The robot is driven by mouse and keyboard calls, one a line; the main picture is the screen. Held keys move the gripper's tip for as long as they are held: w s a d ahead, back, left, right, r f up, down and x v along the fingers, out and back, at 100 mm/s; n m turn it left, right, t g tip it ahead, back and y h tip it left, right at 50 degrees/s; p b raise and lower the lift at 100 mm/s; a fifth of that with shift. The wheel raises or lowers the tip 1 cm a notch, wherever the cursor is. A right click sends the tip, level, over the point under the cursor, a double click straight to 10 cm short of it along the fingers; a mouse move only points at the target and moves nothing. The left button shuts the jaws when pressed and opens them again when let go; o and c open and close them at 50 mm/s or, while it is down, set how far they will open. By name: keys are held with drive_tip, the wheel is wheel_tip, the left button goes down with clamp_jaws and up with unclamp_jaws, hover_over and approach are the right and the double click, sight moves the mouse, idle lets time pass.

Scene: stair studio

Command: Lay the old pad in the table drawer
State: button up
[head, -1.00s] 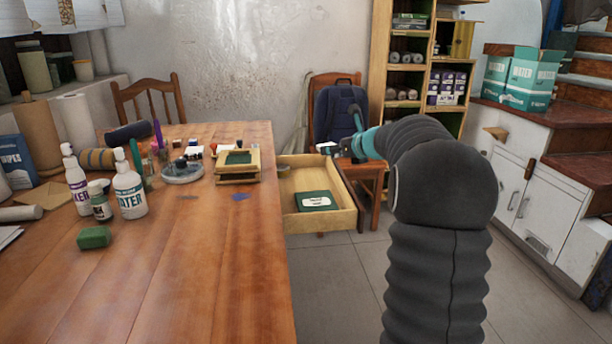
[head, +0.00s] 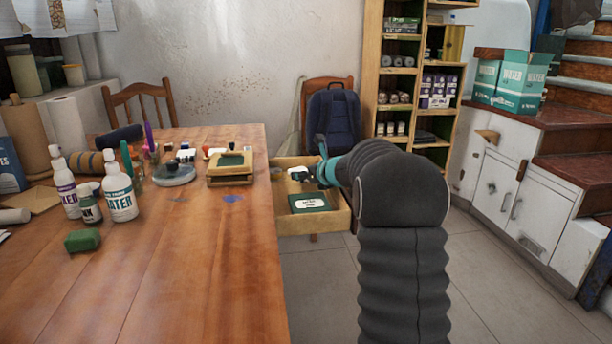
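The table drawer (head: 340,218) is pulled out at the far right end of the wooden table. A dark green flat box with a white label (head: 310,203) lies in it. My gripper (head: 300,175) is small and far off, over the back part of the drawer. Dark and whitish shapes show at its fingertips; I cannot tell whether they are fingers or a held pad. My arm partly covers the drawer's right side. A green pad in a wooden frame (head: 231,166) sits on the table near the drawer. I cannot tell which item is the old pad.
The table (head: 190,270) holds white bottles (head: 120,192), a green block (head: 82,240), a round clear dish (head: 174,174) and small stamps. A chair with a blue backpack (head: 333,120) stands behind the drawer. The table's front middle is clear.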

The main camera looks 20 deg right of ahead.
drive_tip(key=shift+f+b, duration=0.35)
drive_tip(key=shift+b, duration=0.05)
drive_tip(key=shift+f, duration=0.2)
drive_tip(key=o, duration=1.2)
drive_tip(key=shift+c, duration=0.2)
drive_tip(key=shift+r+p, duration=0.4)
drive_tip(key=shift+r, duration=0.25)
drive_tip(key=shift+s+d+r, duration=0.1)
drive_tip(key=shift+s+r, duration=0.1)
drive_tip(key=v, duration=1.1)
drive_tip(key=shift+s+b, duration=0.25)
drive_tip(key=shift+b, duration=0.1)
